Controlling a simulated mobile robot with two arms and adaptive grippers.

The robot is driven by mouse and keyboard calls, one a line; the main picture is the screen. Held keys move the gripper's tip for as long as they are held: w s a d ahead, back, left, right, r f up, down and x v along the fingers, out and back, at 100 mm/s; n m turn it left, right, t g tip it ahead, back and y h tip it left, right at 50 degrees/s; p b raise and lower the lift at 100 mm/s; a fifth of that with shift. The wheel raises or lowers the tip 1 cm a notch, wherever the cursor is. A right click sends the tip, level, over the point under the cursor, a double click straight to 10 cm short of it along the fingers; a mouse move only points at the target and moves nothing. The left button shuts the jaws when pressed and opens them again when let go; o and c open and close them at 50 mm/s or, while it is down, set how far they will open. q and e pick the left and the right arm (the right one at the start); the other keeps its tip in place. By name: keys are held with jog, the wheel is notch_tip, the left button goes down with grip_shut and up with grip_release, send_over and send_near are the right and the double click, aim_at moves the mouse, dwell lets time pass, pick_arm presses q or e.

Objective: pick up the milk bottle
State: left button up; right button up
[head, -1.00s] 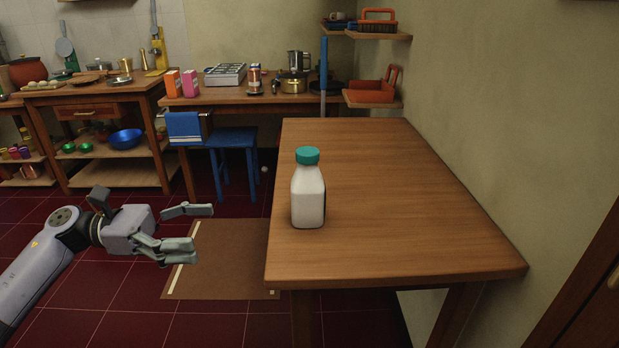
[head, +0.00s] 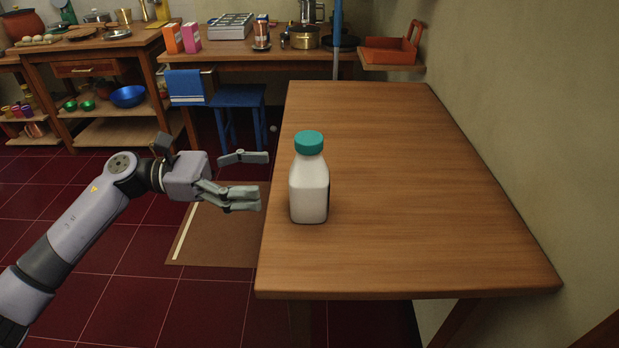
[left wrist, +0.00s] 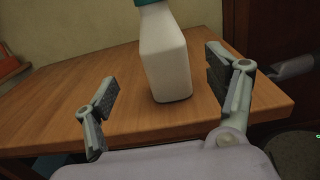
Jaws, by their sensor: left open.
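The milk bottle (head: 309,186) is white with a teal cap and stands upright near the left edge of the wooden table (head: 420,200). My left gripper (head: 252,178) is open and empty, just left of the bottle, with its fingers pointing toward it. A gap remains between the fingertips and the bottle. In the left wrist view the bottle (left wrist: 165,60) stands beyond and between the two open fingers (left wrist: 165,85), and its cap is cut off by the top edge. My right gripper is not in view.
The table around the bottle is bare. A wall runs along its right side. A blue stool (head: 238,97) and a back counter (head: 270,57) with boxes and pots stand behind. A brown mat (head: 222,240) lies on the red tiled floor. An orange tray (head: 388,52) sits on a wall shelf.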

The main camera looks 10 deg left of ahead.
aim_at(309, 181)
pick_arm(q)
jog(key=d, duration=0.4)
jog(key=shift+w+d, duration=0.4)
jog(key=d, duration=0.3)
jog(key=d+p, duration=0.1)
jog(key=shift+w+d+f, duration=0.3)
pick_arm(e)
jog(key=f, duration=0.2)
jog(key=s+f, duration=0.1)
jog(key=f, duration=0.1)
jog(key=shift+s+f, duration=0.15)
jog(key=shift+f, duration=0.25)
pick_arm(q)
jog(key=shift+c, duration=0.5)
jog(key=c, duration=1.6)
